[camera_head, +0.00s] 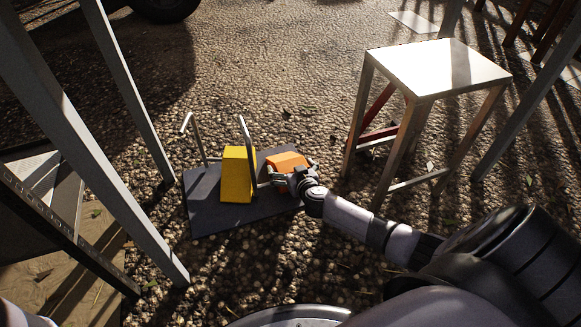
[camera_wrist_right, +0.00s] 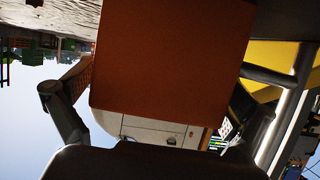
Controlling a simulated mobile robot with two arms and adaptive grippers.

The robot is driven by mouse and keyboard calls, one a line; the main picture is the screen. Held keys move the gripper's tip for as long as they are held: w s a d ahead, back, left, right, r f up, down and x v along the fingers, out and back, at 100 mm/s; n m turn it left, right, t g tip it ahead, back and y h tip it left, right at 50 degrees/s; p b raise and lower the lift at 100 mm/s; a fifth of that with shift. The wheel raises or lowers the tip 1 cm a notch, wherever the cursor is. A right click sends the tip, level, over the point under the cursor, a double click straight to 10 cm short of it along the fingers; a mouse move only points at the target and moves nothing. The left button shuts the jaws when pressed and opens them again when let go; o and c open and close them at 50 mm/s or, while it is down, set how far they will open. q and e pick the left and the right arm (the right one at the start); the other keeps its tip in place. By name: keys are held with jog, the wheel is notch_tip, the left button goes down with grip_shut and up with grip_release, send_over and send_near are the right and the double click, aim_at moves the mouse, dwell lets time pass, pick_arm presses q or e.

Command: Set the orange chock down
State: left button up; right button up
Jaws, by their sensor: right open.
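The orange chock (camera_head: 286,160) is at the right end of a dark flat mat (camera_head: 215,219) on the gravel, and appears to rest on it. My right gripper (camera_head: 296,174) is open at the chock's near right side, its fingers still close about it. In the right wrist view the chock (camera_wrist_right: 170,55) fills the middle, between the spread fingers; whether a finger touches it I cannot tell. A yellow chock (camera_head: 236,176) stands upright on the mat, just left of the orange one. The orange chock's underside is hidden in the head view. My left gripper is not in view.
A bent metal bar (camera_head: 245,137) rises between the chocks, and another (camera_head: 187,124) stands at the mat's far left. A metal stool (camera_head: 432,68) stands to the right. Grey metal legs (camera_head: 130,185) rise at the left. Gravel beyond the mat is clear.

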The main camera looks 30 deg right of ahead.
jog(key=shift+s+a+r+p, duration=0.1)
jog(key=shift+s+r+p, duration=0.15)
jog(key=shift+s+p, duration=0.1)
jog(key=p+v, duration=0.5)
jog(key=v, duration=0.6)
jog(key=shift+s, duration=0.1)
